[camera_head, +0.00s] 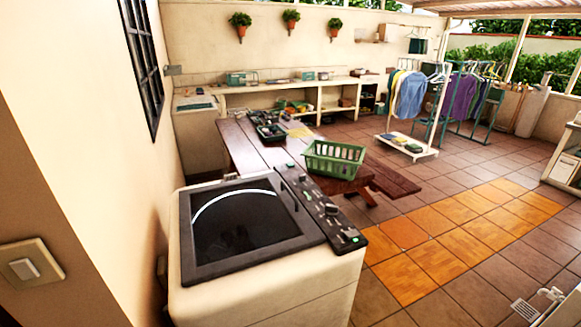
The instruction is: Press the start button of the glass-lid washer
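The glass-lid washer (290,285) is a cream top-loading machine in the lower middle, close to me. Its dark glass lid (240,225) is down, with a grey frame and a bright curved reflection. A dark control panel (318,208) runs along the right side of its top, with several knobs and small buttons. Small green marks show near the panel's front end (355,240) and at its far end. The labels are too small to read, so I cannot tell which one is the start button. Neither of my grippers is in view.
A wooden table (245,147) with a green basket (333,160) stands just behind the washer. A wall with a light switch (23,268) is close on the left. Clothes racks (410,100) stand farther back. Tiled floor (440,240) is open to the right; a faucet (550,295) shows at lower right.

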